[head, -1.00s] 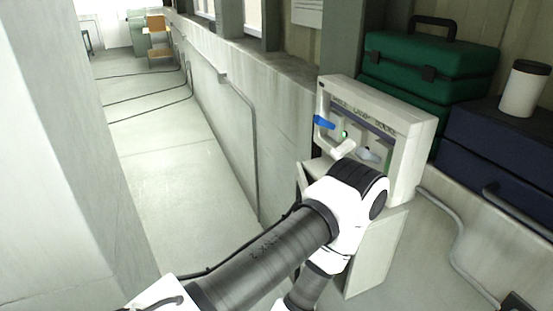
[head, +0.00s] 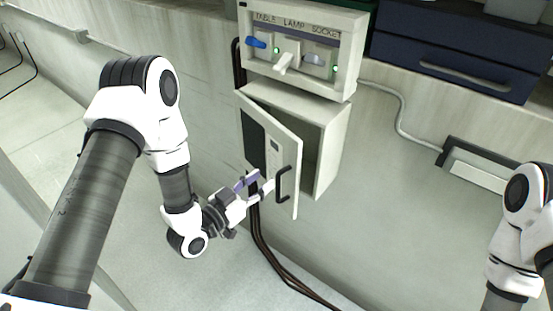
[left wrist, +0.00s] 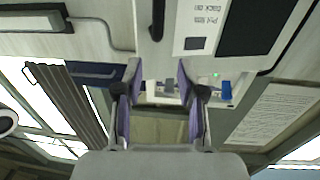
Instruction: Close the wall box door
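The wall box (head: 335,140) is a pale cabinet on the wall below a switch panel. Its door (head: 283,150), with a dark panel and a small label, stands partly open, hinged on the left. A dark gap shows the inside at the right. The dark door handle (head: 284,184) is near the door's free edge. My left gripper (head: 263,182) is open and empty in front of the door, just left of the handle; I cannot tell if it touches. In the left wrist view its fingers (left wrist: 160,80) are apart, with the door (left wrist: 222,25) at the top right. My right gripper is out of view.
The switch panel (head: 300,70) with blue and white levers sits above the box. Dark cables (head: 262,240) hang below the door. A blue drawer case (head: 450,50) stands at the upper right. My right arm shows at the right edge. Floor at the left is clear.

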